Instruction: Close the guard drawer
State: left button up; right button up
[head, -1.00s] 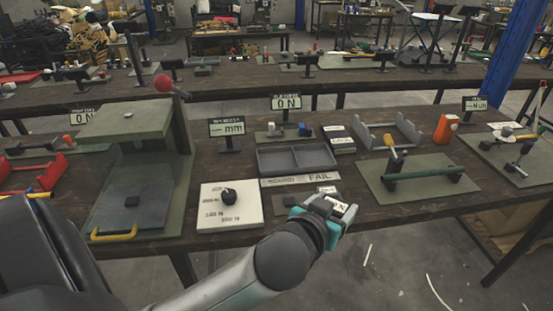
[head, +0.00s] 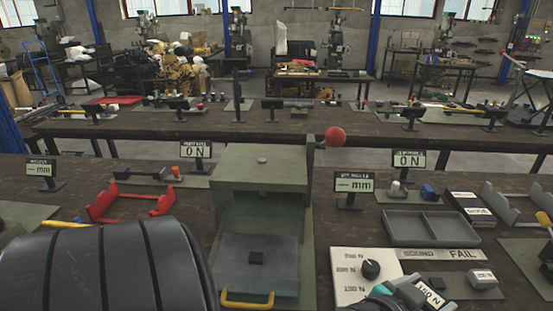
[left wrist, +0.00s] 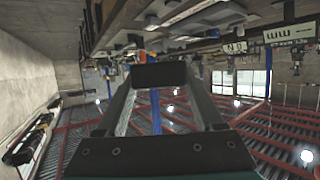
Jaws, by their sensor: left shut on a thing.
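The guard drawer (head: 282,270) is a grey-blue plate in the green press (head: 262,165) in the head view. It extends toward me from under the press head. In the left wrist view a dark block (left wrist: 160,75) is between the fingertips. My right gripper is out of view.
A dial board (head: 350,262) stands right of the press, near my left gripper. A grey tray (head: 400,241) with a FAIL strip is behind. A red fixture (head: 130,203) lies to the left. A red ball knob (head: 335,137) sticks out beside the press head.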

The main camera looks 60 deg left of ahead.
aim_at(257, 257)
jog(key=k+j+z, duration=0.1)
jog(key=j, duration=0.3)
jog(key=k+j+z, duration=0.1)
jog(key=k+j, duration=0.15)
jog(key=j, duration=0.15)
jog(key=k+j+z, duration=0.1)
jog(key=j, duration=0.3)
jog(key=k+j, duration=0.35)
jog(key=j+z, duration=0.05)
